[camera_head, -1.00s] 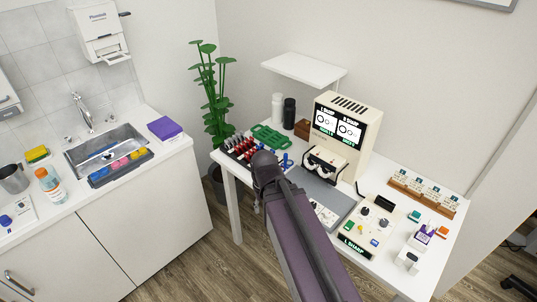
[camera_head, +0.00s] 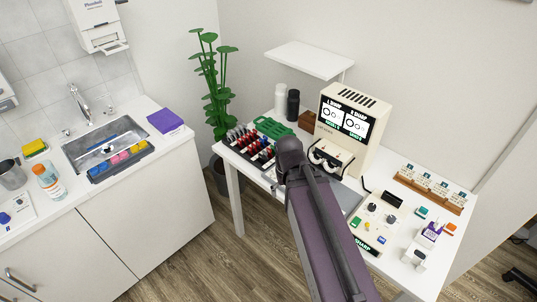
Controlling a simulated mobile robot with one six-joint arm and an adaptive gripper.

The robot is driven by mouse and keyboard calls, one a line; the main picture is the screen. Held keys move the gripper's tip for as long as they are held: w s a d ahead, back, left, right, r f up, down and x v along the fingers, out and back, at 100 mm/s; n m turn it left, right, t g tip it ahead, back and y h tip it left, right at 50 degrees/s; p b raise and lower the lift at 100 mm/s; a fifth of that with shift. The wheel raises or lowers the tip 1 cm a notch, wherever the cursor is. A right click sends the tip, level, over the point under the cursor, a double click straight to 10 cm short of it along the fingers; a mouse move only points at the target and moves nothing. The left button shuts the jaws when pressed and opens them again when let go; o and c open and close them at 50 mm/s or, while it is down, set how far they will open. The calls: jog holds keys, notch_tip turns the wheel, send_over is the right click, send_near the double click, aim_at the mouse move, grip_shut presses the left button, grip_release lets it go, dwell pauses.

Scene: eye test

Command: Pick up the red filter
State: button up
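Several red-handled pieces stand in rows in a black rack (camera_head: 250,148) at the left end of the white table (camera_head: 226,158). They are too small for me to tell which, if any, is the red filter. My arm reaches up from the bottom of the picture, its far end just right of the rack. My gripper (camera_head: 272,178) shows only as a small part below and left of that end; its fingers are hidden or too small to make out. The arm covers part of the table front and whatever lies behind it.
A cream test machine (camera_head: 368,108) stands right of the arm. A green tray (camera_head: 272,127), a white bottle (camera_head: 280,97) and a black bottle (camera_head: 293,105) are behind the rack. A control box (camera_head: 376,218) and a wooden card rack (camera_head: 430,192) fill the right side. A sink counter (camera_head: 148,230) is left.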

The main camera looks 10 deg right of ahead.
jog(key=w+r+n+p, duration=0.2)
jog(key=w+n, duration=0.9)
jog(key=w, duration=0.3)
notch_tip(320, 180, up, 3)
jog(key=n+p, duration=0.3)
jog(key=n, duration=1.1)
send_over(269, 149)
jog(key=shift+w+f, duration=0.1)
jog(key=shift+w, duration=0.05)
jog(key=shift+a, duration=0.1)
notch_tip(269, 149, down, 9)
jog(key=b, duration=0.9)
jog(key=shift+f+b, duration=2.45)
jog(key=shift+b, duration=0.1)
jog(key=c, duration=0.8)
